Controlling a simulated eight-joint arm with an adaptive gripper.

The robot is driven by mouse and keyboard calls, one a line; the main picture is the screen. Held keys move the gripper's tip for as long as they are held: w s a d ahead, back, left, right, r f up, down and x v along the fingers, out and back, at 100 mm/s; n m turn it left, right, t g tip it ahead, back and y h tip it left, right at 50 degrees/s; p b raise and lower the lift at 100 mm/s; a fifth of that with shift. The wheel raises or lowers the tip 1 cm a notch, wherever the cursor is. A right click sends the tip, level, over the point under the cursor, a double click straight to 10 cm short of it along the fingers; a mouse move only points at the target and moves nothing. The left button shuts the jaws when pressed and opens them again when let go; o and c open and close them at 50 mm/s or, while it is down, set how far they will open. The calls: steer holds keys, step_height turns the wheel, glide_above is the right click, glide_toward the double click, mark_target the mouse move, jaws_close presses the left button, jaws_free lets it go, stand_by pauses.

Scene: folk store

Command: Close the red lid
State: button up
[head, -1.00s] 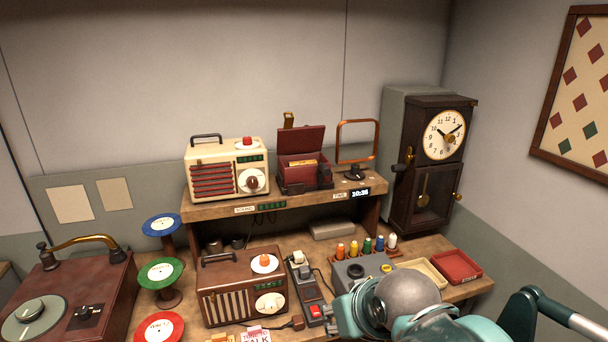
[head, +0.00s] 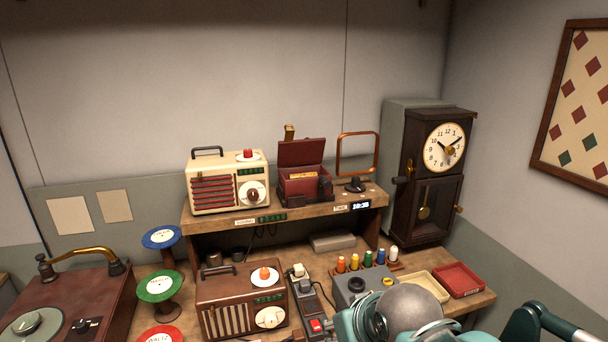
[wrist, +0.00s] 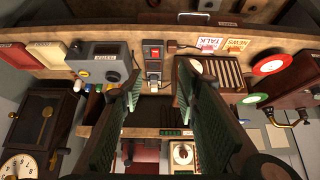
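The red lid (head: 301,152) belongs to a small dark red box (head: 304,186) on the upper shelf. The lid stands open, tilted up at the back of the box, and tan cards or papers show inside. A dark red shape, probably this box, shows at the bottom of the wrist view (wrist: 146,153), partly cut off. My gripper (wrist: 161,88) is open and empty, with its two green-padded fingers wide apart. It is apart from the lid. In the head view only my arm shows at the lower right, and the fingertips cannot be made out.
A cream radio (head: 228,182) stands left of the box. An orange-framed stand (head: 358,160) is close on its right, with a tall dark clock (head: 434,180) farther right.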

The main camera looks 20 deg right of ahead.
steer(key=shift+w+r, duration=0.1)
steer(key=shift+r, duration=0.1)
steer(key=c, duration=0.7)
steer(key=shift+w+r, duration=0.2)
steer(key=shift+r, duration=0.1)
jaws_close()
steer(key=w+d+r+g+p, duration=0.1)
steer(key=w+d+r+p, duration=0.15)
steer(key=w+r, duration=1.3)
steer(key=w+d+r+g+p, duration=0.1)
steer(key=w+r+p, duration=0.3)
steer(key=w+r, duration=1.2)
steer(key=w+d+r+g+p, duration=0.1)
steer(key=w+d+r+p, duration=0.15)
steer(key=w, duration=0.75)
steer(key=w+d+r+g+p, duration=0.1)
steer(key=w+r, duration=0.2)
steer(key=w, duration=0.8)
steer(key=w+d+f+g+p, duration=0.1)
steer(key=w+d+p, duration=0.3)
steer(key=w, duration=1.1)
steer(key=shift+d+f, duration=0.45)
steer(key=shift+s, duration=0.1)
